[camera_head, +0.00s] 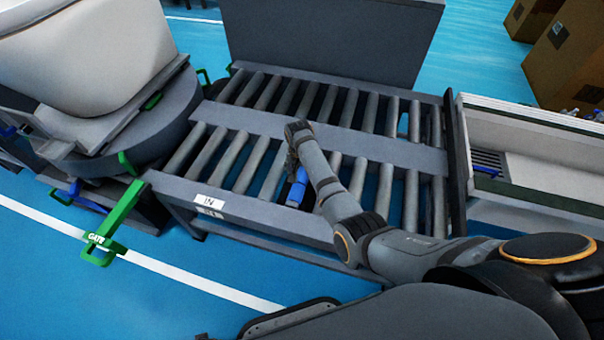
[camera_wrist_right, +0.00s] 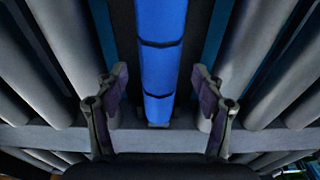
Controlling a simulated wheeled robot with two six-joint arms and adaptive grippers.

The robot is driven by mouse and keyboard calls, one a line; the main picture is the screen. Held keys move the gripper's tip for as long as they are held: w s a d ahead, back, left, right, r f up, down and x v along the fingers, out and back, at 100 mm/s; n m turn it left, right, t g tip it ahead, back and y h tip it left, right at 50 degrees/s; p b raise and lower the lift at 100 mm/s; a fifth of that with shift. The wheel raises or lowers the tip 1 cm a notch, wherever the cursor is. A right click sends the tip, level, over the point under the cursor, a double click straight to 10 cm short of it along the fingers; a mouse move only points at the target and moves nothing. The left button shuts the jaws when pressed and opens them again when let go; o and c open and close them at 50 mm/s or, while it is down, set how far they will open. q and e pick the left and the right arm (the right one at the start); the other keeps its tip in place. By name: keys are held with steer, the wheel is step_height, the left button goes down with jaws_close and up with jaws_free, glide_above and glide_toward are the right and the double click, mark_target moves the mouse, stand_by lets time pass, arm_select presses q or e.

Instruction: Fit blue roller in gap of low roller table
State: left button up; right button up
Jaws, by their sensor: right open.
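The low roller table (camera_head: 272,220) has two rows of grey rollers with a flat grey plate between them. The blue roller (camera_head: 298,190) lies in the front row, in line with the grey rollers; my arm partly hides it. In the right wrist view the blue roller (camera_wrist_right: 160,60) runs lengthwise between grey rollers, its end close to a grey rail. I cannot tell whether it is fully seated. My right gripper (camera_head: 293,158) is over it; in the wrist view the gripper (camera_wrist_right: 160,96) is open, one finger on each side, apart from the roller. My left gripper is out of view.
A toilet (camera_head: 85,55) stands on a round grey turntable at the left. A green GATE lever (camera_head: 115,222) sticks out at the table's left front. A white-walled tray (camera_head: 540,165) adjoins the right side. Cardboard boxes (camera_head: 572,60) stand at the back right.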

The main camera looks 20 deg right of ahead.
mark_target(301, 178)
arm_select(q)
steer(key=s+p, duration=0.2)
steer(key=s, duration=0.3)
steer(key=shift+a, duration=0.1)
arm_select(e)
step_height(301, 178, up, 10)
steer(key=s, duration=0.1)
steer(key=shift+a, duration=0.35)
